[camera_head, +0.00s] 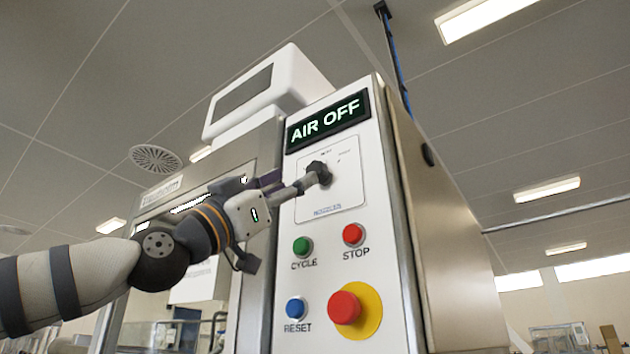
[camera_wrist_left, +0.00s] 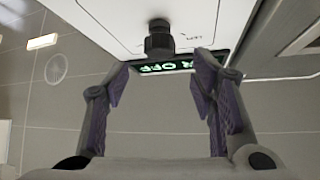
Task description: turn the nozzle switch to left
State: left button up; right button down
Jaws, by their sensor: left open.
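The nozzle switch is a black knob (camera_head: 320,173) on a white plate marked NOZZLES, on the machine's front panel. In the left wrist view the knob (camera_wrist_left: 159,40) stands out from the panel, centred between the two fingers and just beyond their tips. My left gripper (camera_head: 292,187) reaches in from the left with its fingertips close to the knob. It is open, with purple pads spread wide in the left wrist view (camera_wrist_left: 161,76), and nothing between them. I cannot tell whether a finger touches the knob. My right gripper is not in view.
A display (camera_head: 328,121) above the knob reads AIR OFF. Below are a green CYCLE button (camera_head: 302,246), a red STOP button (camera_head: 353,234), a blue RESET button (camera_head: 296,308) and a large red button (camera_head: 344,307) on yellow. The panel's right side is clear.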

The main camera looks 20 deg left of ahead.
aim_at(313, 170)
pick_arm(q)
jog(key=x, duration=0.6)
jog(key=shift+w, duration=0.1)
jog(key=shift+r, duration=0.1)
jog(key=c, duration=1.1)
